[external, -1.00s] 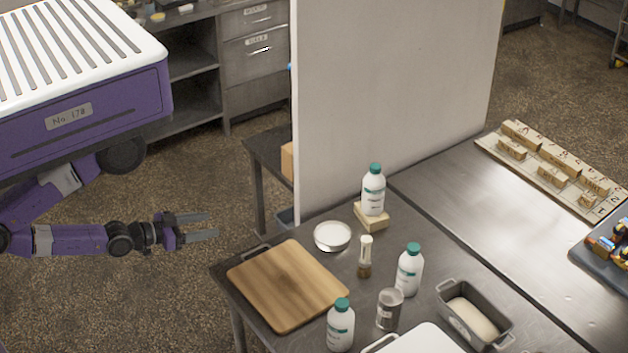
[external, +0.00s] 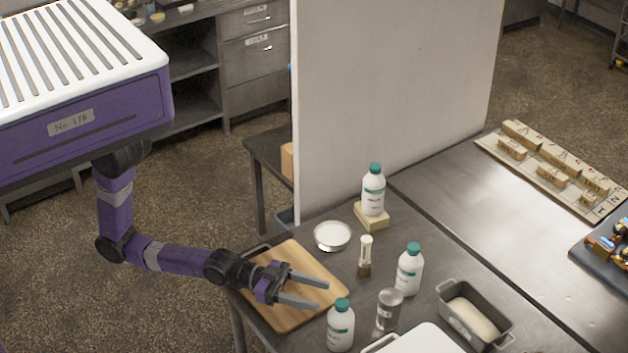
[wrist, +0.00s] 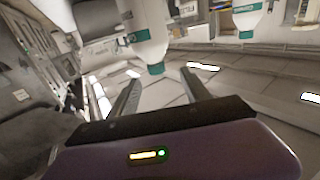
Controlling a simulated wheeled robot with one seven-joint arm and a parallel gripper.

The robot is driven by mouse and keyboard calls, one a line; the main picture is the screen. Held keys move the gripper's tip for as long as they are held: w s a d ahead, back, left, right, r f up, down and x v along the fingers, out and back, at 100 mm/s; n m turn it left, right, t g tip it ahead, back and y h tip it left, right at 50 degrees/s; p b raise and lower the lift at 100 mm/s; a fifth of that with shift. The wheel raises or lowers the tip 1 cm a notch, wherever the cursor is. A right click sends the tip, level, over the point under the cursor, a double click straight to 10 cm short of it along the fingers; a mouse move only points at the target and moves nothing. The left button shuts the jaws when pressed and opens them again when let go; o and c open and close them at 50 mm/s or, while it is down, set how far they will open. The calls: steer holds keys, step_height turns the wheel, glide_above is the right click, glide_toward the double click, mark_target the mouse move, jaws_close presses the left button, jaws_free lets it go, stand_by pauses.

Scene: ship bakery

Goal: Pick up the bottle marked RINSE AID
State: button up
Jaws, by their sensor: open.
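Three white bottles with teal caps stand on the metal table in the external view. One bottle (external: 373,193) is on a small pale block (external: 371,216), one (external: 409,270) is right of centre, and one (external: 340,327) is at the near edge. Their labels are too small to read, so I cannot tell which says RINSE AID. My gripper (external: 322,294) is open and empty above the cutting board, pointing right, up and left of the near bottle. The wrist view is upside down; a bottle (wrist: 147,35) shows beyond the fingers, with another (wrist: 247,18) to its right.
The wooden cutting board (external: 270,270) lies under my gripper. A tall pale panel (external: 390,100) rises behind.

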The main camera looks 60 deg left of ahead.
mark_target(342, 302)
steer(key=shift+p+x, duration=0.3)
steer(key=shift+x, duration=0.75)
steer(key=p+x, duration=0.1)
steer(key=x, duration=0.4)
steer(key=shift+s+d+r+p, duration=0.1)
steer(key=shift+s+d+p, duration=0.05)
steer(key=shift+s+p, duration=0.25)
steer(key=shift+w+d, duration=0.2)
steer(key=shift+w, duration=0.05)
steer(key=shift+c, duration=0.3)
jaws_close()
steer(key=shift+r, duration=0.1)
